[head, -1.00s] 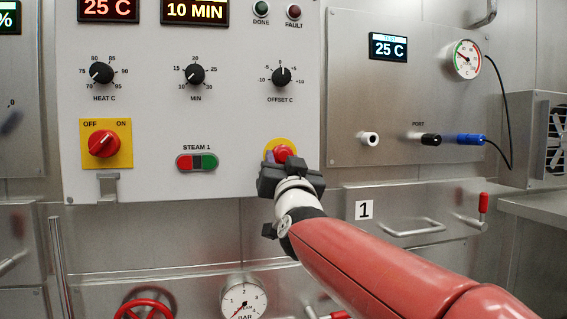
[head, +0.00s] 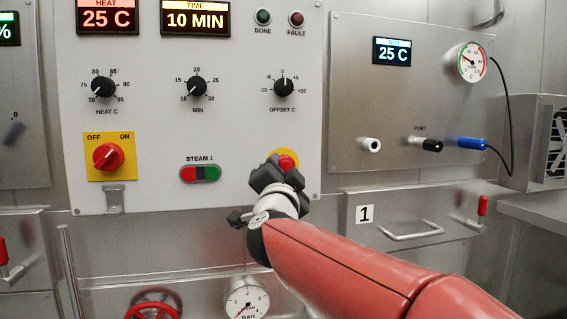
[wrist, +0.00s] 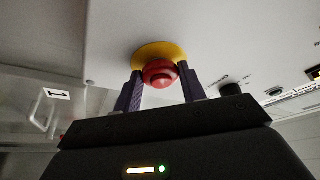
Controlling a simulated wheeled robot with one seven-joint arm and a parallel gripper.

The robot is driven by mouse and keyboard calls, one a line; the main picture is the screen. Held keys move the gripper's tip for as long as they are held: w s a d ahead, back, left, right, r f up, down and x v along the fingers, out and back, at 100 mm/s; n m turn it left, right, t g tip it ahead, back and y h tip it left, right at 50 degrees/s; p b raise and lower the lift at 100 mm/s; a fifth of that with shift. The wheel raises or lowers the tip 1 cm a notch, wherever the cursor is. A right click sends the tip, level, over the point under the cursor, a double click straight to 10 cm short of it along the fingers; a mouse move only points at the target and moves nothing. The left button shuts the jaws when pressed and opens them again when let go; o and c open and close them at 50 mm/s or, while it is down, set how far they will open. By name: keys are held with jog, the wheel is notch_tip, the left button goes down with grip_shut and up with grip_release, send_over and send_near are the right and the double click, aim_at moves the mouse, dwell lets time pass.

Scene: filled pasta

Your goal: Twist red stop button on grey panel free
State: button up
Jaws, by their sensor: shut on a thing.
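The red stop button (head: 288,161) sits on a round yellow backing (head: 284,152) at the lower right of the grey panel (head: 232,127). My gripper (head: 279,163) is at the button, reaching in from below, and hides part of it in the head view. In the wrist view, the red button (wrist: 160,73) is between the two purplish fingers of my gripper (wrist: 160,77), one on each side, under the yellow backing (wrist: 157,50). My gripper is shut on the button. The exact finger contact is hard to see.
A red and green STEAM 1 button pair (head: 200,173) lies left of my gripper, with a red rotary switch (head: 108,156) farther left. An OFFSET C knob (head: 284,87) is above. A steel panel with a blue plug (head: 470,143) stands to the right.

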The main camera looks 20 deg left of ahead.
jog(key=shift+r+m+p, duration=0.15)
jog(key=shift+m+p, duration=0.25)
jog(key=shift+m, duration=0.3)
jog(key=shift+m+h, duration=0.3)
jog(key=shift+h, duration=0.1)
jog(key=o, duration=1)
jog(key=b+v, duration=0.1)
jog(key=v, duration=0.6)
jog(key=shift+s, duration=0.4)
